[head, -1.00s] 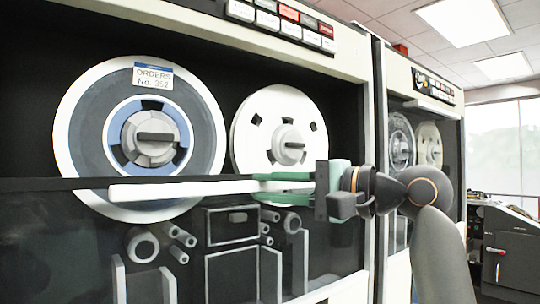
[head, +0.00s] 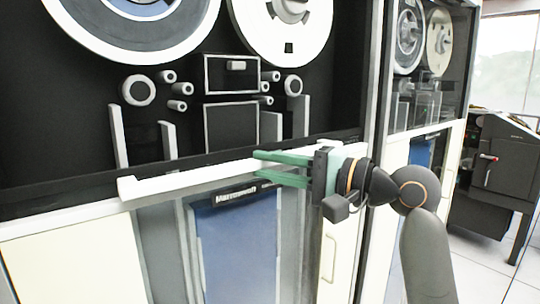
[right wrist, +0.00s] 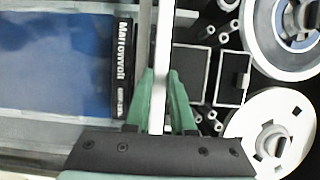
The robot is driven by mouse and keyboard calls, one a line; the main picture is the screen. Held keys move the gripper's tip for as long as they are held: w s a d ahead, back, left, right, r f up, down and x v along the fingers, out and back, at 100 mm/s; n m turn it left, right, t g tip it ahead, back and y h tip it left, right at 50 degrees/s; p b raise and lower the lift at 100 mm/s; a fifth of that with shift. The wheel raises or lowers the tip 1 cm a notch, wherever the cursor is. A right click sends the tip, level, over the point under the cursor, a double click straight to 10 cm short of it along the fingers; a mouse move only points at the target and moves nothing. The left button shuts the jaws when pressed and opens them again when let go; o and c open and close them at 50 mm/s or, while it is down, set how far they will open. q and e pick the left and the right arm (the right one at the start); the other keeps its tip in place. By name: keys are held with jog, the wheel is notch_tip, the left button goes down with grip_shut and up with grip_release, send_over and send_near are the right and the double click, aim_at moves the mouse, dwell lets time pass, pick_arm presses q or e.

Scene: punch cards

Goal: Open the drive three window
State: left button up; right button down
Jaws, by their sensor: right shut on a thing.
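The near tape drive's window is a clear pane with a long white bar (head: 190,178) along its top edge. The bar now sits low, below the reels and the rollers, and the pane appears to lie over the blue lower panel (head: 238,240). My right gripper (head: 262,166) has its green fingers shut on the bar near its right part. In the right wrist view the bar (right wrist: 162,40) runs between the two fingers (right wrist: 160,90). My left gripper is not in view.
Above the bar are the left reel (head: 90,30), the white right reel (head: 310,45) and a row of rollers, all uncovered. A second drive (head: 430,70) stands at the right. A dark machine (head: 495,175) is further right, with open floor in front.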

jog(key=shift+f, duration=0.1)
jog(key=c, duration=0.8)
grip_release()
jog(key=shift+o, duration=0.2)
jog(key=v, duration=1.2)
jog(key=shift+s+d, duration=0.15)
jog(key=shift+d, duration=0.05)
